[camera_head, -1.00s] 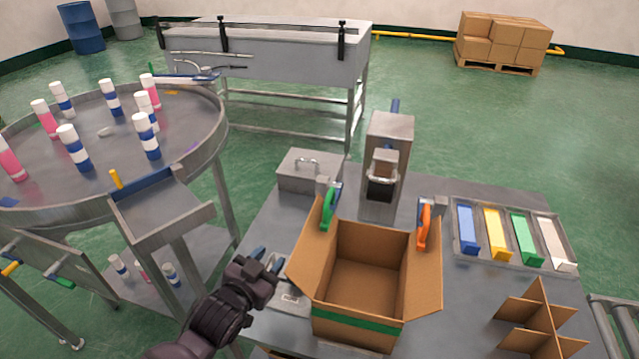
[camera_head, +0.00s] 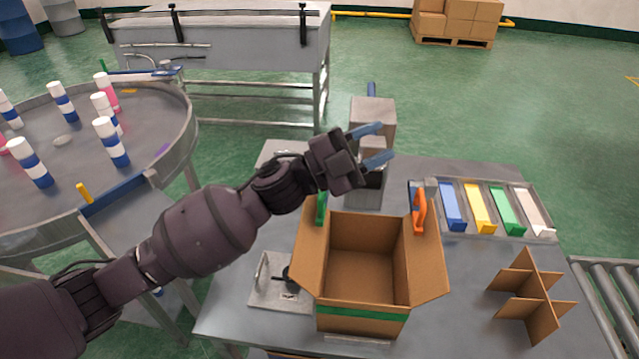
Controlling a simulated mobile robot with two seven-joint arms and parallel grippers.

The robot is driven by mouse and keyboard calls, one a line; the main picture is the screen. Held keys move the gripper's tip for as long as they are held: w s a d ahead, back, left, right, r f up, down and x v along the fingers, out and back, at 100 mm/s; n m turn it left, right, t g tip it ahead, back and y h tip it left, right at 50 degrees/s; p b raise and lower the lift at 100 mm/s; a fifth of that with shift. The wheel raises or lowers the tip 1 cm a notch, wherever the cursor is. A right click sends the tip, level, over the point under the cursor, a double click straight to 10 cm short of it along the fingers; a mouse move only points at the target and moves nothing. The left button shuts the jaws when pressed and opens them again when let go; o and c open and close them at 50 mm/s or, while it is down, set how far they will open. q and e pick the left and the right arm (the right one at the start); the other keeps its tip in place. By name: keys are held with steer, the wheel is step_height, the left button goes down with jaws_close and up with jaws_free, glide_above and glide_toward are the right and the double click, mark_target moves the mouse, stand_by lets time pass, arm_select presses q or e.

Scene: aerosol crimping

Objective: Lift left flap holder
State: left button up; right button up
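An open cardboard box (camera_head: 360,319) with a green stripe stands on the metal table, its side flaps spread outward. The green left flap holder (camera_head: 321,208) is at the box's far left corner, at the left flap; its upper part is hidden behind my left gripper. The orange flap holder (camera_head: 419,210) sits at the far right corner. My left gripper (camera_head: 387,142) is open and empty, with its two blue fingers spread and pointing right. It hovers above the far side of the box, in front of the grey machine. My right gripper is not in view.
A grey machine (camera_head: 373,110) stands behind the box. A tray of blue, yellow, green and white pieces (camera_head: 547,236) lies at the right, with a cardboard divider (camera_head: 528,295) in front. A round turntable (camera_head: 75,165) with several cans is at the left.

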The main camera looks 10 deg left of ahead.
arm_select(q)
steer(key=s+d+f+m+g+y, duration=0.3)
steer(key=s+m+g+y, duration=0.2)
steer(key=m+g+y, duration=0.5)
steer(key=w+a+m+t+y, duration=0.1)
steer(key=w+a+y, duration=0.3)
steer(key=a, duration=0.3)
steer(key=w+a+t+y, duration=0.1)
steer(key=w+a+y, duration=0.35)
steer(key=a, duration=0.25)
steer(key=f, duration=0.3)
steer(key=d+f+p, duration=0.1)
steer(key=f, duration=0.3)
steer(key=d+f+p, duration=0.1)
steer(key=f, duration=0.2)
steer(key=shift+w+f, duration=0.2)
steer(key=shift+f, duration=0.05)
jaws_close()
